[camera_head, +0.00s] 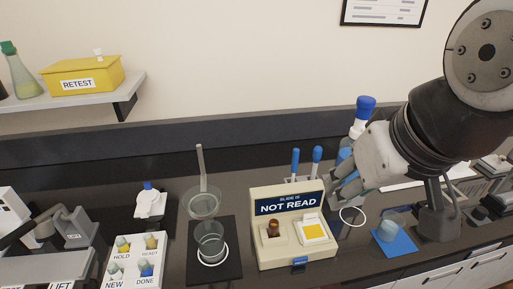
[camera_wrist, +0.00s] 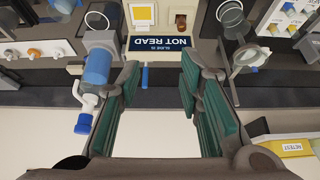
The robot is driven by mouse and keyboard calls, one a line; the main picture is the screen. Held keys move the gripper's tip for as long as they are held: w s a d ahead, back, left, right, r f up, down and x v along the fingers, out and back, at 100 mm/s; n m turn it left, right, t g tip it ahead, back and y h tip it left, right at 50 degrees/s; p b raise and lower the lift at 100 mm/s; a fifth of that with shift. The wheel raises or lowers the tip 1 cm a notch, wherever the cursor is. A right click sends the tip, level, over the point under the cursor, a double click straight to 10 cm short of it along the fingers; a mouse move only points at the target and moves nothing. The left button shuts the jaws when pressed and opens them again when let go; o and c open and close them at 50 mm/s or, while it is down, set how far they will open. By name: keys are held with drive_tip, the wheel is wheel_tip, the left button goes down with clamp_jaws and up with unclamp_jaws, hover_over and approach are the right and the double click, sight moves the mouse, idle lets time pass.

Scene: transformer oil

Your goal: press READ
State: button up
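A beige device (camera_head: 262,254) stands on the dark counter. Its dark blue sign reads "NOT READ" (camera_head: 289,204) and also shows upside down in the wrist view (camera_wrist: 161,49). A small blue tab (camera_head: 299,262) is on the device's front lower edge; its lettering is too small to read. The device's face holds a brown-topped item (camera_head: 273,229) and a yellow-and-white square (camera_head: 313,231). My gripper (camera_head: 343,189) is above and right of the device, apart from it. In the wrist view, its green-padded fingers (camera_wrist: 160,72) are spread wide with nothing between them.
A blue-capped bottle (camera_head: 365,107) stands close beside my gripper. Blue-topped sticks (camera_head: 317,154) rise behind the device. A beaker (camera_head: 210,246) stands on a dark mat left of it, and a labelled tray (camera_head: 131,266) further left. A blue mat (camera_head: 399,246) with a cup lies right.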

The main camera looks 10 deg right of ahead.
clamp_jaws()
idle(1.0)
